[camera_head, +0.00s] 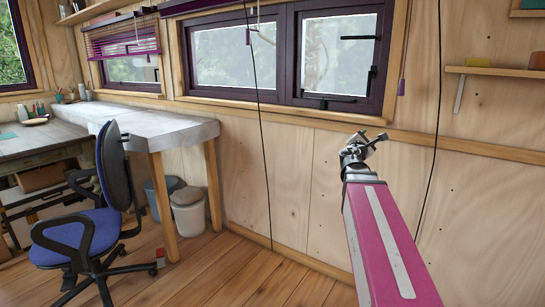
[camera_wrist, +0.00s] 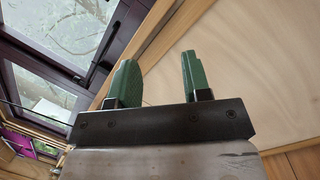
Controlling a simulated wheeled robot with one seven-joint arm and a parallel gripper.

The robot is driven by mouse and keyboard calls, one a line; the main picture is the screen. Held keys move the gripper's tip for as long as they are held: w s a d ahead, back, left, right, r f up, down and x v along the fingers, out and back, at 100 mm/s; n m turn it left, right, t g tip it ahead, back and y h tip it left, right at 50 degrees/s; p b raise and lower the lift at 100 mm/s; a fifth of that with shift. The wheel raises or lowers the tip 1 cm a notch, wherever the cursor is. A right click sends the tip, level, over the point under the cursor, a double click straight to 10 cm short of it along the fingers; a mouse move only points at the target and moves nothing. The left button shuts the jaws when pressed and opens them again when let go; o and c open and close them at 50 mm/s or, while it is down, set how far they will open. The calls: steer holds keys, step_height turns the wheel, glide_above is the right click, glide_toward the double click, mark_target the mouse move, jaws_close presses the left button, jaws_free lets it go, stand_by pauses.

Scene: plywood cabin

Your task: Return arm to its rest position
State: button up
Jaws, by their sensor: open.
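My arm (camera_head: 385,240), pink with a pale stripe, reaches up from the lower right in the head view. My gripper (camera_head: 372,141) is at its far end, in front of the plywood wall below the window. In the wrist view my gripper (camera_wrist: 157,75) shows two green fingers standing apart with nothing between them. The dark window frame is to the left of the fingers and bare plywood is behind and to the right.
A dark-framed window (camera_head: 285,55) is on the wall above. A grey-topped bench (camera_head: 150,122), a blue office chair (camera_head: 90,220) and two bins (camera_head: 188,210) stand at the left. A small shelf (camera_head: 500,71) is at upper right. Thin dark cords hang nearby. The middle floor is clear.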

steer(key=s+a+f+m+g+y, duration=0.1)
steer(key=s+f+m+g, duration=0.2)
steer(key=f, duration=0.6)
steer(key=s+a+f+m+g+y, duration=0.1)
steer(key=s+f+m+g, duration=0.15)
steer(key=f+m, duration=0.5)
steer(key=s+a+f+m+g+y, duration=0.15)
steer(key=f+g, duration=0.25)
steer(key=f, duration=0.6)
steer(key=s+a+f+m+g+y, duration=0.3)
steer(key=s+a+f, duration=0.3)
steer(key=f, duration=0.3)
steer(key=s+a+f+m+g+y, duration=0.4)
steer(key=s+a+f+m+y, duration=0.1)
steer(key=s+a+f, duration=0.2)
step_height(320, 180, down, 2)
steer(key=shift+a+f, duration=0.1)
steer(key=shift+a, duration=0.35)
